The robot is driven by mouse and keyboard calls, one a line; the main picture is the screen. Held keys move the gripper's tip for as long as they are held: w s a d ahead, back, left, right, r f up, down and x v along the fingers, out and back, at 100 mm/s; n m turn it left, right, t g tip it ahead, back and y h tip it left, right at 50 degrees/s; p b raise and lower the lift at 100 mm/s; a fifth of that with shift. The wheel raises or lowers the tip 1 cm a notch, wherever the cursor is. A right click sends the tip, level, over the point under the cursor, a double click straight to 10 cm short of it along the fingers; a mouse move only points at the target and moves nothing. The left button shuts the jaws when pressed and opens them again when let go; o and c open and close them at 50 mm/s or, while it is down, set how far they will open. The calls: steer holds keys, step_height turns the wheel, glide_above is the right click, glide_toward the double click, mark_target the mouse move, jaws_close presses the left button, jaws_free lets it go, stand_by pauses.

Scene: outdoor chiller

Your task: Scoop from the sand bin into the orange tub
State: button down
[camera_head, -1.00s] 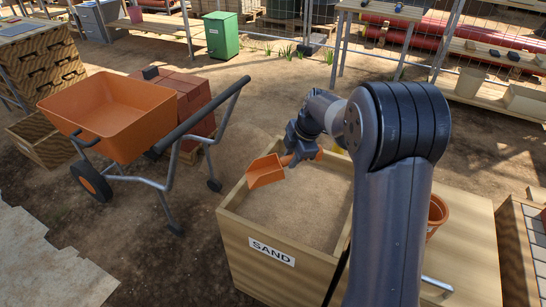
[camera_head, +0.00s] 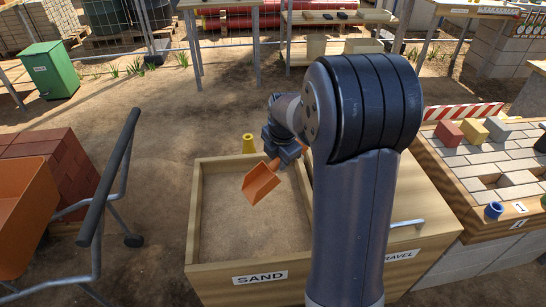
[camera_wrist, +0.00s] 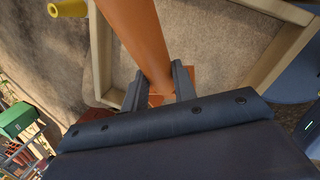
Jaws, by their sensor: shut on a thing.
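My gripper (camera_head: 279,160) is shut on an orange scoop (camera_head: 262,184). In the wrist view the scoop (camera_wrist: 137,40) extends away from the closed fingers (camera_wrist: 158,88). In the head view the scoop is tilted and appears above the sand bin (camera_head: 195,215), a wooden box labelled SAND with pale sand (camera_head: 245,225) inside. I see no sand in the scoop, but cannot see all of its inside. An orange wheelbarrow tub (camera_head: 22,225) is cut off at the left edge. No smaller orange tub shows now; my arm hides part of the box top at right.
A gravel box (camera_head: 408,235) with a metal handle adjoins the sand bin. A paver-topped bench (camera_head: 490,165) with coloured blocks stands at right. A yellow cone-like object (camera_head: 248,143) is behind the bin. Red bricks (camera_head: 60,165) stand left. Bare ground lies between wheelbarrow and bin.

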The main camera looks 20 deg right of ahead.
step_height(320, 180, down, 17)
steer(key=b, duration=1.2)
steer(key=shift+f, duration=0.15)
steer(key=shift+r, duration=0.2)
step_height(320, 180, up, 16)
steer(key=p, duration=1.2)
steer(key=shift+p, duration=0.4)
stand_by(0.5)
